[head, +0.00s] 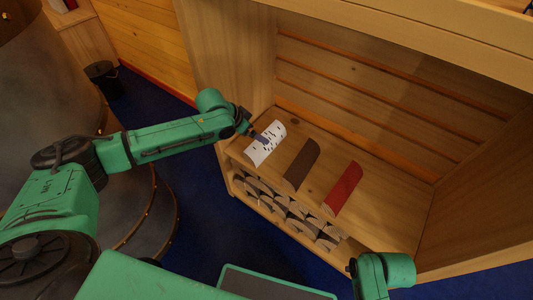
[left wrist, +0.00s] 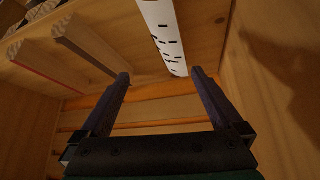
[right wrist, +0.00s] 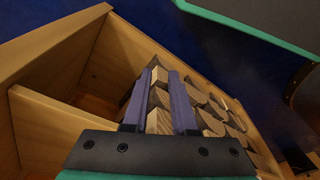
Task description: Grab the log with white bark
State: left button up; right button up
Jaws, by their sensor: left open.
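The log with white bark (head: 265,143) lies on the upper shelf (head: 385,214), leftmost of three logs in the head view. It has dark dashes on its bark. My left gripper (head: 257,138) is at this log, its dark fingers overlapping it in the picture. In the left wrist view, my left gripper (left wrist: 160,75) is open, with the white log (left wrist: 165,35) showing beyond and between its fingertips, nearer the right one. Contact is not clear. My right gripper (right wrist: 163,70) is partly open, a narrow gap between its fingers, with stacked logs behind them.
A brown log (head: 301,165) and a red log (head: 343,189) lie to the right of the white log on the same shelf. Cut logs (head: 285,206) are stacked in the compartment below. Wooden side walls and a slatted back enclose the shelf. A dark bucket (head: 103,80) stands at the far left.

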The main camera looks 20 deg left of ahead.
aim_at(261, 144)
pick_arm(q)
jog(key=b+x, duration=0.1)
jog(key=x, duration=0.1)
jog(key=a+b+x, duration=0.1)
jog(key=x, duration=0.4)
jog(key=shift+a+f+b, duration=0.1)
jog(key=shift+f+b, duration=0.3)
jog(key=shift+f, duration=0.1)
jog(key=shift+w+f, duration=0.25)
pick_arm(e)
notch_tip(261, 144, up, 7)
jog(key=a, duration=0.1)
pick_arm(q)
jog(key=b+x, duration=0.2)
jog(key=x, duration=0.1)
jog(key=b+x, duration=0.1)
jog(key=x, duration=0.1)
jog(key=shift+w+a+f, duration=0.1)
jog(key=shift+a, duration=0.2)
jog(key=c, duration=1.4)
grip_shut()
pick_arm(e)
jog(key=w+a+f+n+t+y, duration=0.1)
jog(key=w+a+f+t+y, duration=0.2)
jog(key=a, duration=0.5)
notch_tip(261, 144, down, 2)
jog(key=shift+w+f+t+y, duration=0.1)
jog(key=shift+w+t+y, duration=0.2)
jog(key=shift+w+t, duration=0.55)
jog(key=shift+s, duration=0.15)
